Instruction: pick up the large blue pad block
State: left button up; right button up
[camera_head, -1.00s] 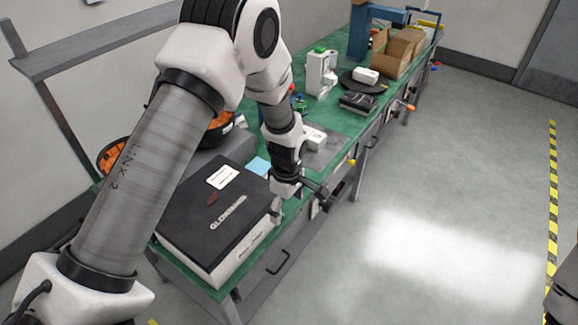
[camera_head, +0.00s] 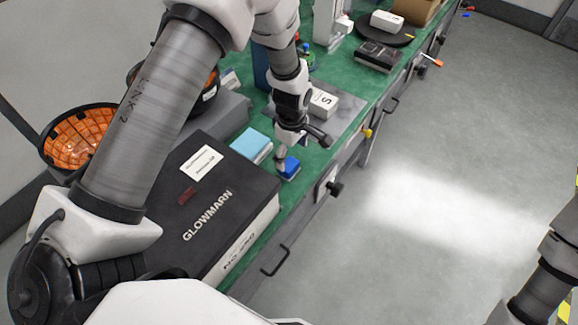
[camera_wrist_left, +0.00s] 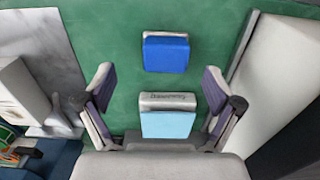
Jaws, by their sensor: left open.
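Two blue pad blocks lie on the green bench top. The dark blue block (camera_head: 289,167) is near the front edge, just under my left gripper. The larger-looking light blue block (camera_head: 250,144) is behind it to the left, beside the black box. My left gripper (camera_head: 302,148) is open and empty, pointing down. In the left wrist view, the light blue block (camera_wrist_left: 168,123) with a grey printed side lies between the two fingers (camera_wrist_left: 159,78) in the picture. The dark blue block (camera_wrist_left: 166,53) lies beyond the fingertips. I see no contact with either.
A big black GLOWMARN box (camera_head: 215,205) is left of the blocks. A white box marked S (camera_head: 322,103) lies on a grey slab behind the gripper. An orange-lined bowl (camera_head: 80,138) is at the left. Part of my right arm shows lower right.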

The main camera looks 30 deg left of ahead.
aim_at(289, 164)
pick_arm(q)
jog(key=f, duration=0.1)
jog(key=f+p, duration=0.1)
jog(key=f, duration=0.1)
jog(key=f+p, duration=0.1)
jog(key=f, duration=0.1)
jog(key=shift+s+a, duration=0.15)
jog(key=shift+s, duration=0.25)
jog(key=shift+w+a+f, duration=0.1)
jog(key=shift+w+f, duration=0.05)
jog(key=shift+f, duration=0.1)
jog(key=c, duration=1.3)
jog(key=shift+r, duration=0.15)
